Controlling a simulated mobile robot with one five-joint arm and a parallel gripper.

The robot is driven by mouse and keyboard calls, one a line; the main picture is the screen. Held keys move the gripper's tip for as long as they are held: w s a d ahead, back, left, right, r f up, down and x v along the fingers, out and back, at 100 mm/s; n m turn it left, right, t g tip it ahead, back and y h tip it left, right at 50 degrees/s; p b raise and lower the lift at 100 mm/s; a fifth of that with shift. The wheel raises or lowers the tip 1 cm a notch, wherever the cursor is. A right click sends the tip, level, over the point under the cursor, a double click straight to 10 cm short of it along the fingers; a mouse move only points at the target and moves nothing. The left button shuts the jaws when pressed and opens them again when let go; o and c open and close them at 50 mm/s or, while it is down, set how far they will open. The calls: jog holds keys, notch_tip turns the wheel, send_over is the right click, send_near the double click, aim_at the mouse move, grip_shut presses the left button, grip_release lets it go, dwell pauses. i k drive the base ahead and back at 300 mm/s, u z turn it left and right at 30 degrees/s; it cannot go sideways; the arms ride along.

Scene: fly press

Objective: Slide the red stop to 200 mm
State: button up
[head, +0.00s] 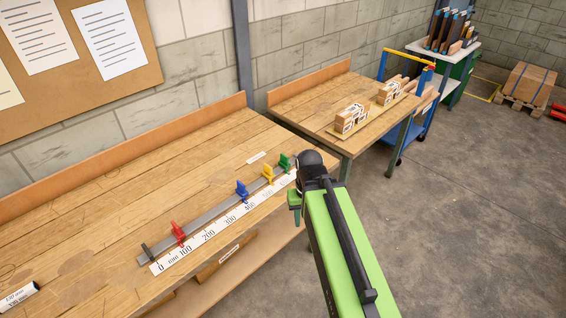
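The red stop (178,234) sits on a grey rail (212,208) on the wooden bench, close to the 100 label. A white scale (220,227) marked in mm lies along the rail's front side, with 0 at the near left end. The 200 label (209,235) is farther along, to the right of the red stop. My gripper (294,205) is at the far right end of the scale, well apart from the red stop. Its fingers are mostly hidden by my arm, so I cannot tell its opening.
Blue (242,190), yellow (268,173) and green (284,162) stops stand farther right on the rail. A second bench (372,128) holds wooden pieces. The bench around the red stop is clear.

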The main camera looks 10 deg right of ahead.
aim_at(178, 232)
jog(key=u, duration=0.85)
jog(key=i, duration=0.35)
jog(key=u, duration=0.3)
